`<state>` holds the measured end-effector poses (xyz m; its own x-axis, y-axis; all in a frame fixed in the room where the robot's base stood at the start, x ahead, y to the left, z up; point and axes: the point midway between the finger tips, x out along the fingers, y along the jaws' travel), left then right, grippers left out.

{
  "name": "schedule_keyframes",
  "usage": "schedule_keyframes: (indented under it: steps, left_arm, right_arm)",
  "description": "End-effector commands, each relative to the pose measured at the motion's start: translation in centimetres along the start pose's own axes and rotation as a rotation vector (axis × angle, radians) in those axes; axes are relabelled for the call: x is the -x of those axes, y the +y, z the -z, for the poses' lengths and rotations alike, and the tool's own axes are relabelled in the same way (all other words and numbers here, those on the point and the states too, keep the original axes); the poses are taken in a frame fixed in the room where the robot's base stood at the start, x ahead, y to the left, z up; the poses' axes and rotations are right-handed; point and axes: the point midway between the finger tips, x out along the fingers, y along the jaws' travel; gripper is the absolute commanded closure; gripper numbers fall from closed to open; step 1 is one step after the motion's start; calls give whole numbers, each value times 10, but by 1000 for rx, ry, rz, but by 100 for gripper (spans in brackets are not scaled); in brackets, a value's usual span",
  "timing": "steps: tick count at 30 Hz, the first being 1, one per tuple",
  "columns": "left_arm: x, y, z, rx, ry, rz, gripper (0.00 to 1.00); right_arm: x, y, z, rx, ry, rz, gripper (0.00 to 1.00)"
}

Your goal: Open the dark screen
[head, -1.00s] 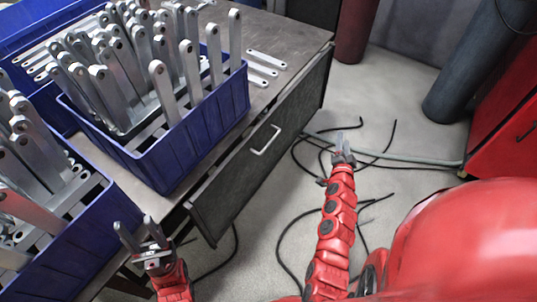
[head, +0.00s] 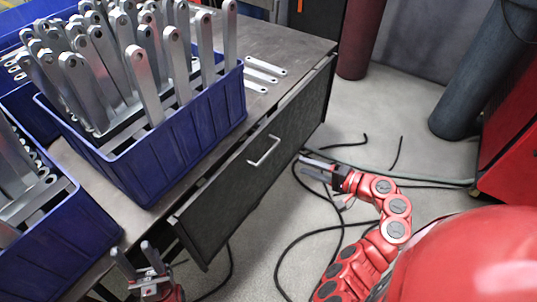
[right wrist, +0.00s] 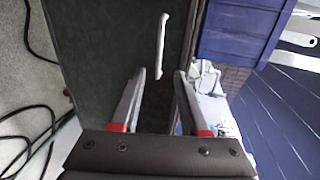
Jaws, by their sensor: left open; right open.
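The dark screen appears as a dark grey front panel (head: 240,175) under the table's edge, with a pale bar handle (head: 264,151) near its middle. I cannot tell whether the panel stands slightly ajar. My right gripper (head: 306,166) is open and empty, to the right of the handle and apart from it, fingers pointing left. In the right wrist view, the handle (right wrist: 161,47) stands upright beyond the open fingers (right wrist: 157,85), with the dark panel (right wrist: 105,50) behind. My left gripper (head: 134,252) is open and empty at the bottom, beside the table's near corner.
Blue bins (head: 175,150) full of galvanized brackets stand on the grey table (head: 285,45), with loose brackets (head: 265,70) beside them. Black cables (head: 285,250) lie on the floor. A dark cylinder (head: 470,80) and red cabinet (head: 510,130) stand at right.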

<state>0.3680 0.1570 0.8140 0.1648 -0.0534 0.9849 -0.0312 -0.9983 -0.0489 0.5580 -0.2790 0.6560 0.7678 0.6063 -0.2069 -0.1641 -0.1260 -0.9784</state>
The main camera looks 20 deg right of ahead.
Motion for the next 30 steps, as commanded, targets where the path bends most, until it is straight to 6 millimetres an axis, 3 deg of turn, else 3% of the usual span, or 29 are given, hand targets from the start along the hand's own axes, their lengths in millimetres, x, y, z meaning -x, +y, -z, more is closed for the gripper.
schedule_keyframes:
  steps: [9,15,21,30]
  left_arm:
    - [5,0,-1,0,0,0,50]
    - [7,0,-1,0,0,0,50]
    - [9,0,-2,0,0,0,50]
    - [9,0,-2,0,0,0,50]
  right_arm:
    - [-78,0,0,-1,-3,1,55]
    - [-119,0,0,1,-1,0,55]
    - [-142,0,1,-2,2,0,55]
    - [-147,0,2,0,6,0,55]
